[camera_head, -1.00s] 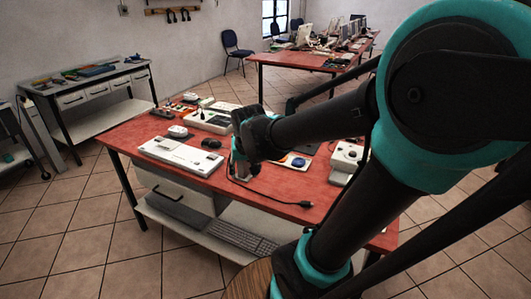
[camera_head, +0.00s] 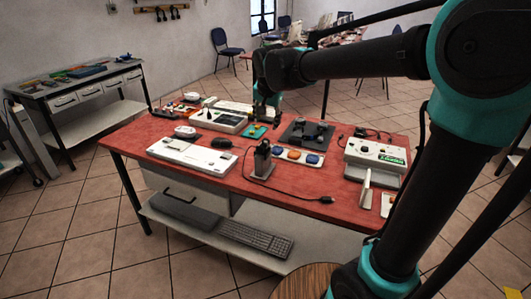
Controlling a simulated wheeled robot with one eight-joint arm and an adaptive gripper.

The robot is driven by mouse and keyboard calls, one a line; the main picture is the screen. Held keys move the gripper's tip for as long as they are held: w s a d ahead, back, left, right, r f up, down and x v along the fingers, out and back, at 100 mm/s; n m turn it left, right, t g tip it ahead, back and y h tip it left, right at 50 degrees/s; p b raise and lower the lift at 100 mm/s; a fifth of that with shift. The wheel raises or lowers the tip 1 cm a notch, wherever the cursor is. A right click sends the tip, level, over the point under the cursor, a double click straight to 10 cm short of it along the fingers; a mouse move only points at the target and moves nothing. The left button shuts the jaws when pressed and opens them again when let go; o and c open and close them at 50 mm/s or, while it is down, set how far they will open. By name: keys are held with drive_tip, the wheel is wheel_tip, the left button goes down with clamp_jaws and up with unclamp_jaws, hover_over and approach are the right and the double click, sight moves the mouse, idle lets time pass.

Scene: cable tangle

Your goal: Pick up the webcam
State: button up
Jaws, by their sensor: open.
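A small dark upright device (camera_head: 262,157) stands on a grey base near the front middle of the red table (camera_head: 235,183). A black cable runs from it to a plug at the right. It may be the webcam, but it is too small to be sure. My gripper (camera_head: 266,116) is open and points down above the back part of the table, behind the dark device and apart from it. Its fingers are small and dark here, and I see nothing held between them. A green board (camera_head: 255,131) lies just below it.
A white keyboard-like unit (camera_head: 191,154) and a dark rounded object (camera_head: 221,143) are at the left. A white box (camera_head: 375,152) stands farther right. The front table edge is mostly clear.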

approach(264, 140)
drive_tip(key=x, duration=0.3)
drive_tip(key=shift+s+d+f, duration=0.15)
drive_tip(key=shift+f, duration=0.05)
drive_tip(key=shift+s+x, duration=0.15)
drive_tip(key=shift+x, duration=1.2)
drive_tip(key=shift+s+x, duration=0.1)
drive_tip(key=shift+x, duration=1.3)
drive_tip(key=shift+f, duration=0.1)
drive_tip(key=shift+c, duration=0.5)
clamp_jaws()
